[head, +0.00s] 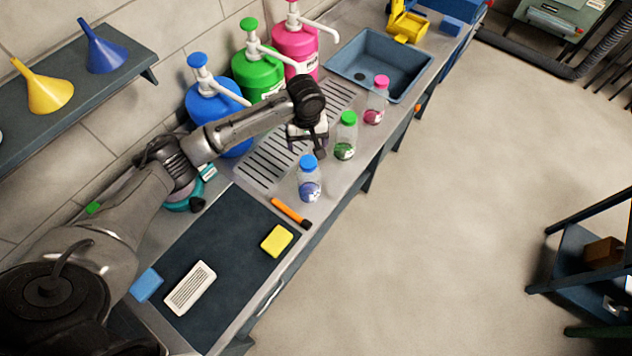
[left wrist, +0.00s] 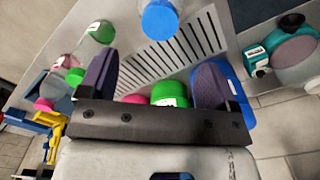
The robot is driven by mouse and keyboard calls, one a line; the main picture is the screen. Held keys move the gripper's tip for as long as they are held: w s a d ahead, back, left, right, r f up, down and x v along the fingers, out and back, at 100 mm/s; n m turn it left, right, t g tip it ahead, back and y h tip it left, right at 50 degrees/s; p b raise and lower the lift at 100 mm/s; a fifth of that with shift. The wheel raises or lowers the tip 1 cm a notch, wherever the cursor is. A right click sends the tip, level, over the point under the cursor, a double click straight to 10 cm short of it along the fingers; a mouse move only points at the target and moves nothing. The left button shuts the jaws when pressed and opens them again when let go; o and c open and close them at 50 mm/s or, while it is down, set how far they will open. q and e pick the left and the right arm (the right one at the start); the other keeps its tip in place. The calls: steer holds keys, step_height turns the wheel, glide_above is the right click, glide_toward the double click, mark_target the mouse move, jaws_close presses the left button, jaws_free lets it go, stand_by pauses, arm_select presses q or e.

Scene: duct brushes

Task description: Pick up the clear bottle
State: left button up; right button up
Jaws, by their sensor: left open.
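Three clear bottles stand upright in a row along the counter's front. One has a blue cap (head: 309,179), one a green cap (head: 345,137) and one a pink cap (head: 376,101). My left gripper (head: 308,146) is open and empty above the slotted drain, behind and between the blue-capped and green-capped bottles. In the left wrist view its two dark finger pads (left wrist: 157,82) are spread apart. The blue cap (left wrist: 160,19) shows beyond them at the top, and the green-capped bottle (left wrist: 96,38) at upper left. My right gripper is not in view.
Blue (head: 205,100), green (head: 259,72) and pink (head: 295,42) pump jugs stand along the wall behind my arm. A sink (head: 350,68) lies beyond. An orange-handled tool (head: 290,213), yellow sponge (head: 277,241) and white brush (head: 190,288) lie on or near the dark mat (head: 225,255).

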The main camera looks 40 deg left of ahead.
mark_target(308, 161)
arm_select(q)
steer(key=shift+f+p, duration=0.65)
steer(key=shift+f, duration=4.95)
steer(key=shift+c, duration=0.3)
steer(key=c, duration=1.3)
steer(key=shift+r, duration=0.15)
